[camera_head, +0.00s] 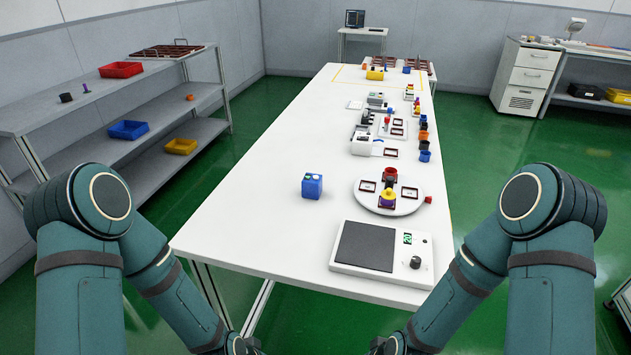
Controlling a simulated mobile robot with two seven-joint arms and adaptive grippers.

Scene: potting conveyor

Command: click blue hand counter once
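The blue hand counter (311,190) looks like a small blue block with light round details on its top. My two arms come in from the lower left and lower right and run down to the bottom edge of the picture. Both grippers are below the frame and out of view, well short of the counter.
A scale-like device with a dark plate (366,246) lies at the table's near end. A round white turntable (408,206) holds several small items. Several devices and coloured cups line the table farther back. Grey shelves (150,85) stand at the left. The table around the counter is clear.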

